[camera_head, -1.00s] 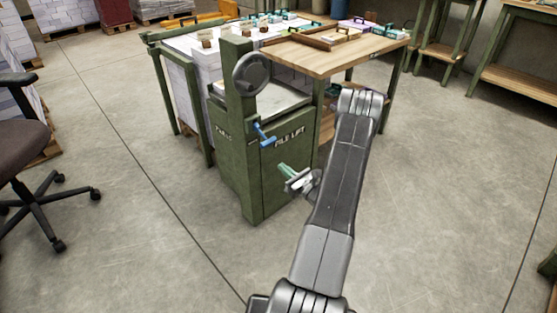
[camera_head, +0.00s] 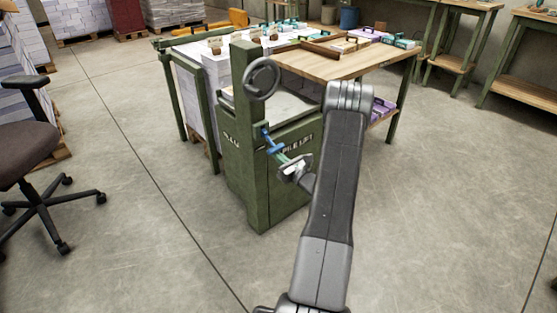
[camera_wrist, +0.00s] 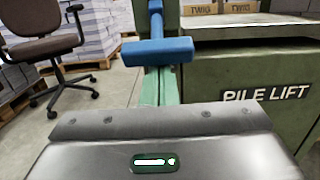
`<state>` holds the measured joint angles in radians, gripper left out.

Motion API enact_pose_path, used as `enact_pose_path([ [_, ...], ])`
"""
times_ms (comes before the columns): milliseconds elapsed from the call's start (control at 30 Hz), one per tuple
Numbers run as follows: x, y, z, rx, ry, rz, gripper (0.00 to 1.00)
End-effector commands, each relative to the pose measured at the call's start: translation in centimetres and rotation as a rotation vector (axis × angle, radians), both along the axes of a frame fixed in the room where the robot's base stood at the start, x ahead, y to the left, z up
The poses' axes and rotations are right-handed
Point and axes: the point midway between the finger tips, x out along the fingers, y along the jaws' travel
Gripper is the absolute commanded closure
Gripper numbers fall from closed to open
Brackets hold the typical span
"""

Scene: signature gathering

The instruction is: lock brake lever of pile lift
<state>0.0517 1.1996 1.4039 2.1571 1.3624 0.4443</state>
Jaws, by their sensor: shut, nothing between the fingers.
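The green pile lift (camera_head: 262,185) stands upright with its label on the front panel. Its blue brake lever (camera_head: 271,143) sticks out from the post, with a T-shaped handle, and it also shows in the wrist view (camera_wrist: 158,50), top centre. My gripper (camera_head: 281,157) is at the lever's handle, on its near side. Its green fingers (camera_wrist: 158,78) are shut with nothing between them, and their tips lie just below or behind the blue crossbar in the wrist view. I cannot tell whether they touch it.
A round handwheel (camera_head: 261,78) sits above the lever on the post. A wooden table (camera_head: 340,62) with trays and stamps joins the lift behind. An office chair (camera_head: 35,150) stands at the left. The floor in front is clear.

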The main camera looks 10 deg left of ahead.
Motion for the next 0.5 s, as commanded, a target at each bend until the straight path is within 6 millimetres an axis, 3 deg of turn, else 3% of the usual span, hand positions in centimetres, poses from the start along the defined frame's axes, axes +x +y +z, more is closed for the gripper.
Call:
enact_pose_path([
  [500,-0.14,-0.25,0.77,-0.036,0.025,0.0,1.0],
])
